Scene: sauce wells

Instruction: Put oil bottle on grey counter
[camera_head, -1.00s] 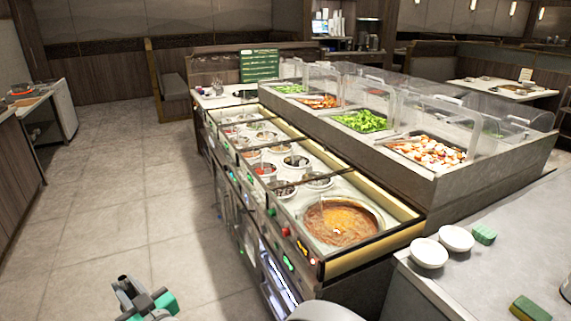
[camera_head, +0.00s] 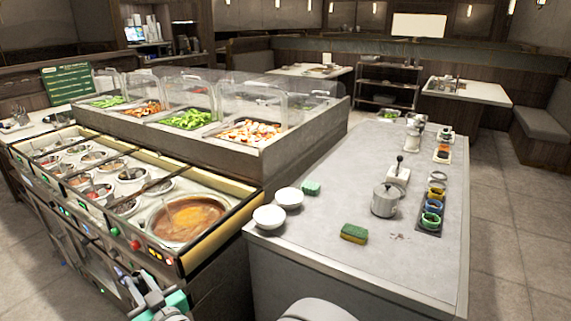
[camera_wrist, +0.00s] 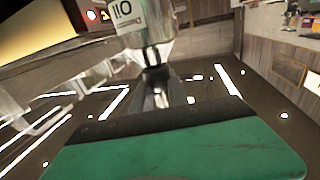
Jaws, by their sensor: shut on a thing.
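The oil bottle (camera_wrist: 140,22) shows at the top of the wrist view, a clear and pale body with a white label bearing dark letters upside down. My gripper (camera_wrist: 153,72) is shut on it; a green and black part of the gripper fills the lower wrist view. In the head view my gripper (camera_head: 158,300) is low at the left, in front of the sauce station, and the bottle cannot be made out clearly there. The grey counter (camera_head: 325,243) stands to the right, apart from my gripper.
Two white bowls (camera_head: 270,217), green sponges (camera_head: 354,233), a metal pot (camera_head: 385,200) and a dark tray of coloured rings (camera_head: 430,219) stand on the counter. The sauce station (camera_head: 222,238) is at the left.

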